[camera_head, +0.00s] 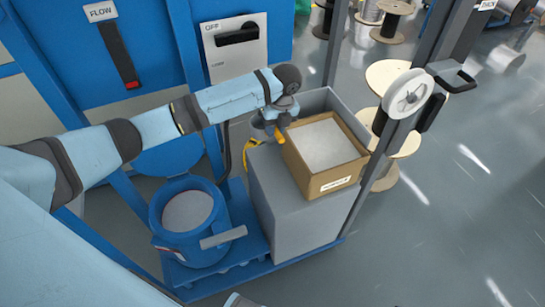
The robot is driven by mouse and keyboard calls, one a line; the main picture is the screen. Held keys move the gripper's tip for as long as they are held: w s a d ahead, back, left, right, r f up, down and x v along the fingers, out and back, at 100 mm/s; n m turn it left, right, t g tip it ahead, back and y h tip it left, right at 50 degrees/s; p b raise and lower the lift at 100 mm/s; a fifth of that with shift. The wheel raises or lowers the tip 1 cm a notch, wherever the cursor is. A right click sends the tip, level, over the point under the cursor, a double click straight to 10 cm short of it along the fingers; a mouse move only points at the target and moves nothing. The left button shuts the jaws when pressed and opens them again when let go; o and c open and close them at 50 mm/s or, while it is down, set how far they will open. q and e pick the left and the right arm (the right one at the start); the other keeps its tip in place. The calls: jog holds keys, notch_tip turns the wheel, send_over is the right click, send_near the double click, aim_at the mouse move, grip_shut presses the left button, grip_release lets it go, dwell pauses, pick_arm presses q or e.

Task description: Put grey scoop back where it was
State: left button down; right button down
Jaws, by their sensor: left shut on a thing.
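My left arm comes in from the left. Its gripper (272,128) is at the left rim of an open cardboard box (325,184), above a grey bin. The gripper is small and partly hidden by its own wrist. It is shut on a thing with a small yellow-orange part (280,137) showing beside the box. I cannot make out a grey scoop body there, so I cannot tell whether this is the scoop. The box holds pale grey material (323,145). My right gripper is not in view.
The grey bin (288,213) stands on a blue platform (262,268), with a yellow item (251,150) at its left. A blue round hopper (187,242) stands left of it. A post with a white reel (407,93) rises at the right.

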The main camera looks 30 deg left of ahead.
pick_arm(q)
notch_tip(320, 180, down, 14)
jog(key=b, duration=0.1)
jog(key=shift+r, duration=0.25)
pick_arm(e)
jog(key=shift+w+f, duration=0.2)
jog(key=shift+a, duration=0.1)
pick_arm(q)
jog(key=c, duration=1)
grip_release()
jog(key=shift+f, duration=0.1)
jog(key=shift+c, duration=0.2)
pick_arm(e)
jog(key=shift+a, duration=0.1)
